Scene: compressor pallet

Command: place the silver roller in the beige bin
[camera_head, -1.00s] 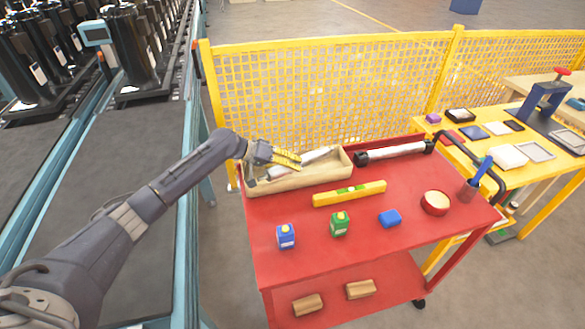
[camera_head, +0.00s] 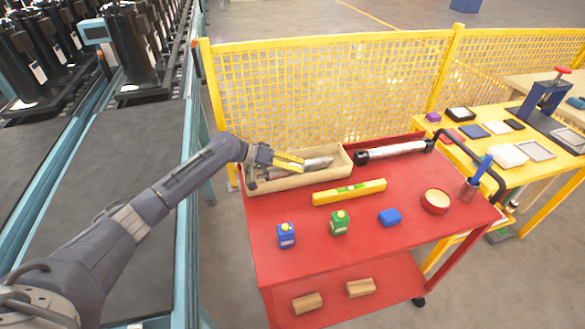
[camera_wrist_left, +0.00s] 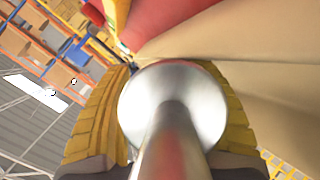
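The silver roller (camera_head: 318,163) lies low inside the beige bin (camera_head: 300,181), which stands at the back left of the red cart top. My left gripper (camera_head: 290,161) is at the bin's left part, with its yellow fingers along the roller. In the left wrist view, the roller's shiny round end (camera_wrist_left: 208,100) and its shaft sit between the two fingers, which appear closed against its sides. The beige wall is close on the right of that view. Whether the roller touches the bin floor is hidden. My right gripper is not in view.
A black-capped roller (camera_head: 395,151) lies right of the bin. A yellow mesh fence (camera_head: 320,95) rises behind the cart.

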